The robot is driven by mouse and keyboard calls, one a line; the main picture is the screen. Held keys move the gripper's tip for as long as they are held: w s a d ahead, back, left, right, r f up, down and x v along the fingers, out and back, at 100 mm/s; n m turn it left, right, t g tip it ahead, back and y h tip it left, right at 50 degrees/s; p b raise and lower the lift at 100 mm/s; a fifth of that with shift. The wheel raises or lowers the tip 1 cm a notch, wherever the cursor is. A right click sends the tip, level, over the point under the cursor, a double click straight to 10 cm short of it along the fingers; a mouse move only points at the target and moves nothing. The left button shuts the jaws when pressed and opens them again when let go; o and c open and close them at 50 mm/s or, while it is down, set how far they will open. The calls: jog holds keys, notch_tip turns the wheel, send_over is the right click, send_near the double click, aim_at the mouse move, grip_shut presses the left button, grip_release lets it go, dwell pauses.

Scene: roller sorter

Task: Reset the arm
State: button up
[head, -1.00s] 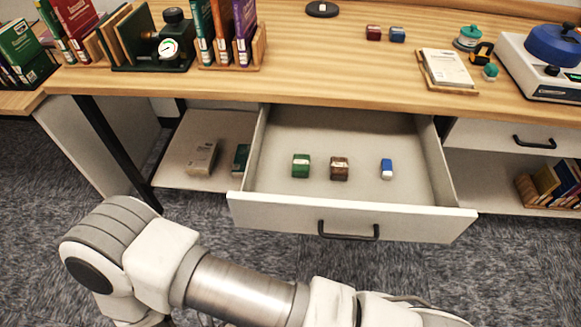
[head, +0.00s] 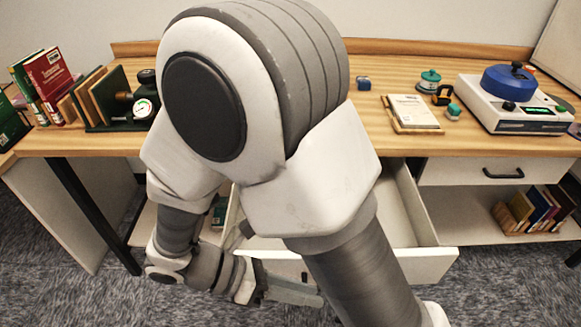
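My arm fills the middle of the head view, with its large elbow raised in front of the desk. My gripper (head: 290,290) shows low in the picture, in front of the open drawer (head: 428,262). An arm link covers part of it, and its fingers are not clear enough to tell whether they are open or shut. I see nothing held in it. The drawer is pulled out, and my arm hides most of its inside and its handle.
The wooden desk (head: 400,145) carries books (head: 47,75) at the left. A blue block (head: 363,83), a notepad (head: 412,112) and a white device with a blue top (head: 515,100) are at the right. A closed drawer (head: 490,171) and shelf books (head: 535,210) are below.

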jog(key=w+d+r+m+t+y, duration=0.25)
jog(key=d+r+m+y, duration=0.35)
jog(key=r+m, duration=0.45)
jog(key=w+d+r+m+t+y, duration=0.1)
jog(key=d+r+m+t+y, duration=0.45)
jog(key=m, duration=0.85)
notch_tip(320, 180, up, 16)
jog(key=g+p, duration=0.2)
jog(key=p, duration=1.2)
jog(key=shift+f+y, duration=0.25)
jog(key=shift+y, duration=0.2)
jog(key=shift+d, duration=0.2)
